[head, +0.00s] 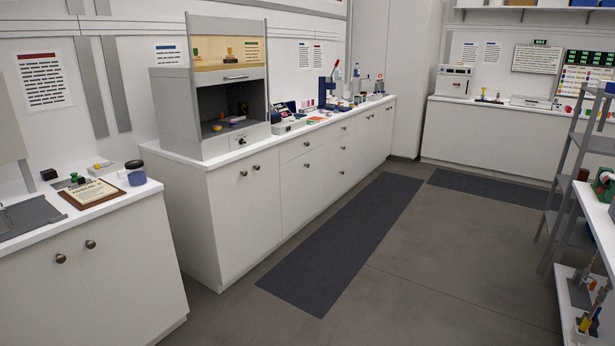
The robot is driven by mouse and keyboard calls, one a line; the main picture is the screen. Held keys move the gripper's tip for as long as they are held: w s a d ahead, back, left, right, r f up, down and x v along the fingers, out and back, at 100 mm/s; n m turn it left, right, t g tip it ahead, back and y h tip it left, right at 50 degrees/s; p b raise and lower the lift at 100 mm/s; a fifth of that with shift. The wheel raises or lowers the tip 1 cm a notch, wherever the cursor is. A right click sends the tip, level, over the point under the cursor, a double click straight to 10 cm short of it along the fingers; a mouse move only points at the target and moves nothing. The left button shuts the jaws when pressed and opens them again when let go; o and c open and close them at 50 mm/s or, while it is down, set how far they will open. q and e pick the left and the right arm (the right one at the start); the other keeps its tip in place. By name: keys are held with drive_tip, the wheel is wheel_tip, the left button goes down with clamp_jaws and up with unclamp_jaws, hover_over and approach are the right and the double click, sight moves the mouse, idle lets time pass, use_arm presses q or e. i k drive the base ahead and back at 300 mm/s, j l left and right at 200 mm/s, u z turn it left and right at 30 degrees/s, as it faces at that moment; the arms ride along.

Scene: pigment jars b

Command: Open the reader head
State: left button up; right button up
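No part in view can be surely told as the reader head. A small white bench device (288,124) with a dark raised part stands on the long counter, just right of the fume cabinet. A dark blue upright device with a lever (326,91) stands further along the same counter. Both are small and far off, so I cannot tell whether either has a reader head or how it stands. Neither of my grippers shows in the head view.
A fume cabinet (238,137) with a raised sash stands on the long white counter (218,162). A nearer counter (77,222) at left holds a clipboard (92,193) and a jar (136,178). Grey shelving (565,185) stands at right. Floor with dark mats (345,240) is clear between.

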sight(275, 117)
drive_tip(key=i+u, duration=0.15)
drive_tip(key=i, duration=2.35)
